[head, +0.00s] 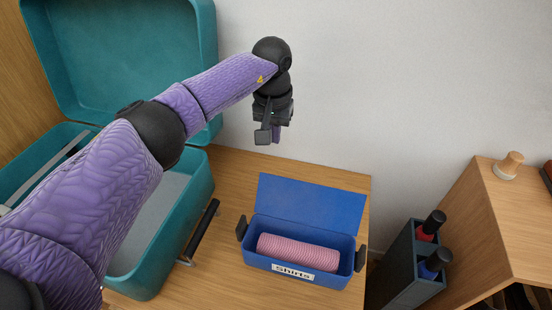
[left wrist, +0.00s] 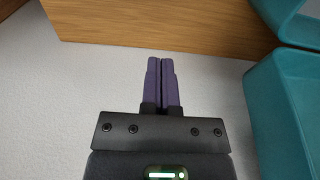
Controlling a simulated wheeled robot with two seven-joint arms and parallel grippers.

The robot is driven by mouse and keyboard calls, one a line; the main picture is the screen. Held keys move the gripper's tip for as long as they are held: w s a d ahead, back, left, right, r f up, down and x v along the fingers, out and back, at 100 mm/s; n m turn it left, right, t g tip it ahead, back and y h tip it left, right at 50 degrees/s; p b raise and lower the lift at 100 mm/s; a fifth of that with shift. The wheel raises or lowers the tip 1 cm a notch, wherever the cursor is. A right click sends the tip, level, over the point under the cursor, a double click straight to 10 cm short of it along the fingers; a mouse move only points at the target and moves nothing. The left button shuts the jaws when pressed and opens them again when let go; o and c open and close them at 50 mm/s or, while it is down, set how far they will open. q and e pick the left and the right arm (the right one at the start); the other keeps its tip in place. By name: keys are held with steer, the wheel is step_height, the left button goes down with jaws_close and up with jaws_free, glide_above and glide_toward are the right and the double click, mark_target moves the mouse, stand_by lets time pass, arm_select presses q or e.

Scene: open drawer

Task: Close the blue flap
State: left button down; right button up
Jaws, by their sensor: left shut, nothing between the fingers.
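The blue flap (head: 312,203) stands open, leaning back at the rear edge of a blue box (head: 312,277) labelled "Shirts" in the head view. A pink ribbed roll (head: 297,254) lies inside the box. My left gripper (head: 275,138) is above and behind the flap, near the wall, apart from the flap. Its purple fingers also show in the left wrist view (left wrist: 161,62); they are shut with nothing between them. The box and flap do not show in the left wrist view. My right gripper is not in view.
An open teal case (head: 200,185) stands to the left, its raised lid behind my left arm. The box rests on a wooden surface (head: 225,285). To its right are a dark holder (head: 403,265) with two bottles and a wooden cabinet (head: 515,225) with a knob.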

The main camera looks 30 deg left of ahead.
arm_select(q)
step_height(320, 180, down, 7)
steer(key=s+b, duration=0.2)
steer(key=b, duration=0.2)
steer(key=shift+s+d+f, duration=0.15)
steer(key=shift+s+d, duration=0.2)
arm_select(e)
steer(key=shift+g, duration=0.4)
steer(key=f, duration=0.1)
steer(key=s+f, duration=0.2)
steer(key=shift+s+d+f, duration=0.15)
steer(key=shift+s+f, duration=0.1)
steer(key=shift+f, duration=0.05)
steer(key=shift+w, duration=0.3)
arm_select(q)
steer(key=shift+s+r+t+p, duration=0.2)
steer(key=shift+r+t+p, duration=0.1)
steer(key=shift+t+p, duration=0.15)
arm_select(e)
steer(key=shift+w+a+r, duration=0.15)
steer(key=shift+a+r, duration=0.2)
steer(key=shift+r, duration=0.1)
